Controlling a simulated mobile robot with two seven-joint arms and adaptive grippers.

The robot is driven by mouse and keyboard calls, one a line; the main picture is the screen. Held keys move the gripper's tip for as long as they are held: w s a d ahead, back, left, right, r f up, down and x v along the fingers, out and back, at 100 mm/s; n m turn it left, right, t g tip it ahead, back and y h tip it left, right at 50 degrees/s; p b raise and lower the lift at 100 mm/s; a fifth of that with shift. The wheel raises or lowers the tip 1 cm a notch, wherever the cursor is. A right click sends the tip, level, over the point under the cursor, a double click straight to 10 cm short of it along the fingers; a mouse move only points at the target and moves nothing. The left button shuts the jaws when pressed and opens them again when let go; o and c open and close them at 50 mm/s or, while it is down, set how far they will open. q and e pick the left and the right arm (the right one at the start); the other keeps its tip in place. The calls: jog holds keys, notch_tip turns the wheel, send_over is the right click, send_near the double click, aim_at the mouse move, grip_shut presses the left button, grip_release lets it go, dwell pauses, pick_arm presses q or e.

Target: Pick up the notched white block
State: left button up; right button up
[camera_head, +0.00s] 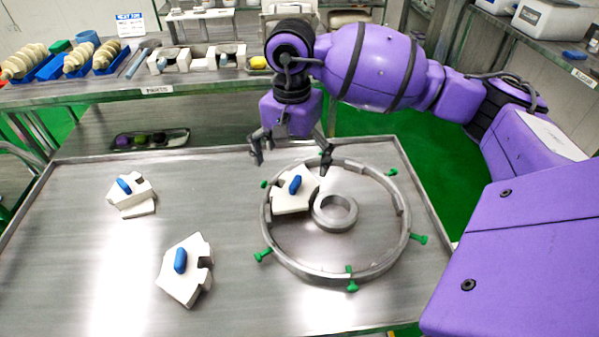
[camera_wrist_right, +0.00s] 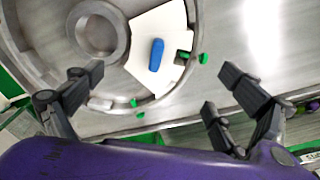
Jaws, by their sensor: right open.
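Three white blocks with blue grips lie in view. One notched white block (camera_head: 191,284) lies at the front of the steel table. A smaller-looking one (camera_head: 127,197) lies at the left. A third white block (camera_head: 287,204) sits inside the metal ring (camera_head: 338,276), beside the small inner ring (camera_head: 335,224). It also shows in the right wrist view (camera_wrist_right: 150,33). My right gripper (camera_head: 292,162) is open and empty above the far left rim of the ring, just behind the third block. Its fingers are spread wide in the right wrist view (camera_wrist_right: 155,88). My left gripper is not in view.
Green screws (camera_head: 352,286) stick out around the ring. A dark tray (camera_head: 178,139) with coloured items lies beyond the table's far edge. A back bench (camera_head: 100,97) holds blue trays and more white blocks. The middle and left of the table have free room.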

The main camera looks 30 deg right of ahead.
aim_at(295, 178)
jog(key=f, duration=0.4)
jog(key=f+p, duration=0.1)
jog(key=f, duration=0.1)
jog(key=shift+s, duration=0.25)
jog(key=c, duration=1.6)
